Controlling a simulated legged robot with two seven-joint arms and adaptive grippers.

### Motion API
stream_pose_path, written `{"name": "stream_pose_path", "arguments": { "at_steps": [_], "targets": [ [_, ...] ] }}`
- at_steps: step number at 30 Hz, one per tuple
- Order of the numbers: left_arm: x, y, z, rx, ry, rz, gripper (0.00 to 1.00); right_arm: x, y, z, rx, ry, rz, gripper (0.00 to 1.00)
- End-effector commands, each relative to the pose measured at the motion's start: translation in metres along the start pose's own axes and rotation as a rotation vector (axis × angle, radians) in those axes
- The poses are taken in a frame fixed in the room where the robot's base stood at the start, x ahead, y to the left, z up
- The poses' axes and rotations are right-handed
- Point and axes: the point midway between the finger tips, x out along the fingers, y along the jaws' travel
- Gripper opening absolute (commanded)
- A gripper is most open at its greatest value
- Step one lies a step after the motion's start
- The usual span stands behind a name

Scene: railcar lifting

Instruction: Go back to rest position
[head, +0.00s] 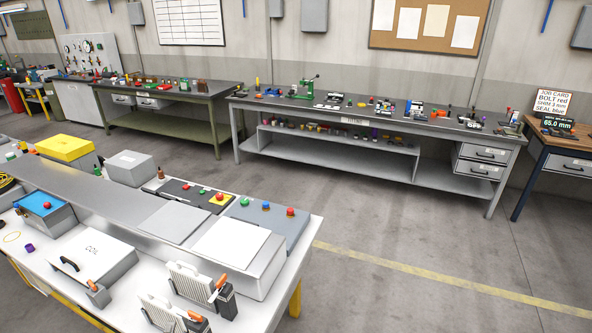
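Neither of my grippers nor any part of my arms shows in the head view, so what they hold cannot be seen. The nearest furniture is a white workbench (60,276) at the lower left. On it lie a white box marked COIL (92,249), a grey panel with coloured buttons (268,219), a dark panel with a red button on yellow (219,198) and two finned blocks (197,283) with orange-handled tools beside them.
A long grey bench (350,112) with small parts stands along the back wall. A green bench (165,112) is left of it, and a wooden-topped table (560,141) with a job card (554,102) is at the right. Open floor (430,240) with a yellow line lies between.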

Motion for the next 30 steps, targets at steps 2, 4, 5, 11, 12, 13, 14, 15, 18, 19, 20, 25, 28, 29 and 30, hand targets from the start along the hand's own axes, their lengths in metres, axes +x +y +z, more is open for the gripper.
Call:
{"name": "stream_pose_path", "arguments": {
  "at_steps": [2, 4, 5, 11, 12, 13, 14, 15, 18, 19, 20, 25, 28, 29, 30],
  "targets": [
    [-0.005, -0.009, 0.011, 0.087, -0.042, -0.042, 0.42, 0.000, -0.001, 0.003, 0.000, -0.004, -0.001, 0.40],
    [-0.009, -0.017, 0.020, 0.164, -0.078, -0.078, 0.42, 0.000, -0.001, 0.004, 0.000, -0.004, -0.001, 0.40],
    [-0.011, -0.021, 0.025, 0.196, -0.097, -0.094, 0.42, 0.000, -0.001, 0.003, 0.000, -0.004, -0.001, 0.40],
    [-0.033, -0.053, 0.053, 0.458, -0.235, -0.211, 0.42, 0.000, 0.001, -0.004, 0.000, 0.005, 0.001, 0.40],
    [-0.039, -0.061, 0.060, 0.518, -0.271, -0.237, 0.42, 0.000, 0.001, -0.006, 0.000, 0.008, 0.001, 0.40],
    [-0.045, -0.068, 0.064, 0.567, -0.299, -0.259, 0.42, 0.000, 0.001, -0.007, 0.000, 0.010, 0.001, 0.40],
    [-0.050, -0.074, 0.069, 0.614, -0.329, -0.278, 0.42, 0.000, 0.001, -0.008, 0.000, 0.011, 0.001, 0.40],
    [-0.059, -0.083, 0.074, 0.681, -0.370, -0.306, 0.42, 0.000, 0.001, -0.008, 0.000, 0.012, 0.001, 0.40],
    [-0.082, -0.106, 0.087, 0.844, -0.480, -0.372, 0.42, 0.000, 0.001, -0.007, 0.000, 0.010, 0.001, 0.40],
    [-0.090, -0.113, 0.091, 0.893, -0.516, -0.390, 0.42, 0.000, 0.001, -0.006, 0.000, 0.009, 0.001, 0.40],
    [-0.098, -0.120, 0.093, 0.942, -0.550, -0.408, 0.42, 0.000, 0.000, -0.005, 0.000, 0.008, 0.000, 0.40],
    [-0.149, -0.158, 0.105, 1.209, -0.769, -0.504, 0.42, 0.000, -0.002, 0.001, 0.000, -0.001, -0.002, 0.40],
    [-0.182, -0.176, 0.108, 1.352, -0.906, -0.549, 0.42, 0.000, -0.002, 0.002, 0.000, -0.002, -0.002, 0.40],
    [-0.192, -0.182, 0.108, 1.393, -0.948, -0.561, 0.42, 0.000, -0.002, 0.001, 0.000, -0.001, -0.002, 0.40],
    [-0.205, -0.188, 0.108, 1.445, -1.003, -0.577, 0.42, 0.000, -0.002, 0.001, 0.001, -0.001, -0.002, 0.40]
  ]
}}
